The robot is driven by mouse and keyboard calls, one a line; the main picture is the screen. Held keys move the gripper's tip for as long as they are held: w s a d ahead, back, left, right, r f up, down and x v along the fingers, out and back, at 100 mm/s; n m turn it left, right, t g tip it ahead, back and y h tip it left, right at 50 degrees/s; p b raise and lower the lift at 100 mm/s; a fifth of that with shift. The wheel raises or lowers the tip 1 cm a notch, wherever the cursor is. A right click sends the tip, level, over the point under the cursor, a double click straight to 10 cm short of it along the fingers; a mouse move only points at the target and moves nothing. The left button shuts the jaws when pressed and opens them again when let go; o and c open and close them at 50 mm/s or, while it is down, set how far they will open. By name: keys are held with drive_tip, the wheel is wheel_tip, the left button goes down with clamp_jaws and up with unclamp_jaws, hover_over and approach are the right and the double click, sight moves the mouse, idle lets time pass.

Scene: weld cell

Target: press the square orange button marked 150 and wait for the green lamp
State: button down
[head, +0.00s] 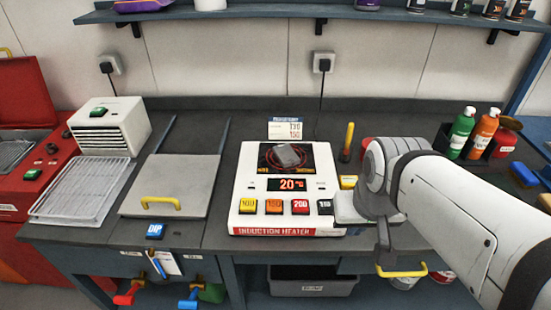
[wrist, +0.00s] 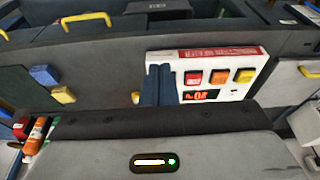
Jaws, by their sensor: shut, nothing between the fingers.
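The induction heater (head: 241,222) is a white box on the bench, with a display (head: 287,184) reading 20 °C. Its front row holds a yellow button, the square orange button marked 150 (head: 273,206), a red 200 button and a black one. In the wrist view the picture is turned, and the orange button (wrist: 220,77) sits between red and yellow. My gripper (wrist: 160,68) is shut and empty, at the red-button end of the row, apart from the orange button. It hides the black button there. I see no lit green lamp on the heater.
A grey block (head: 289,154) lies on the heater's top plate. A sign (head: 285,129) stands behind it. A grey plate with a yellow handle (head: 160,201) and a wire rack (head: 82,190) are to the left. Bottles (head: 461,132) stand at the right. A shelf runs above.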

drive_tip(key=w+a+m+g+y+p, duration=0.2)
drive_tip(key=w+a+m+y+p, duration=0.3)
drive_tip(key=w+a, duration=0.4)
drive_tip(key=m+t+y, duration=0.2)
drive_tip(key=m+y, duration=0.2)
drive_tip(key=m, duration=0.4)
hover_over(267, 201)
drive_tip(key=s+d, duration=0.1)
drive_tip(key=d, duration=0.2)
wheel_tip(267, 201, down, 3)
drive_tip(key=shift+s+f+p, duration=0.1)
drive_tip(key=shift+p, duration=0.35)
drive_tip(key=shift+d, duration=0.1)
wheel_tip(267, 201, down, 8)
drive_tip(key=b, duration=0.5)
drive_tip(key=shift+b, duration=0.35)
drive_tip(key=shift+f+b, duration=0.4)
drive_tip(key=shift+b, duration=0.2)
drive_tip(key=shift+f+b, duration=0.45)
drive_tip(key=shift+b, duration=0.15)
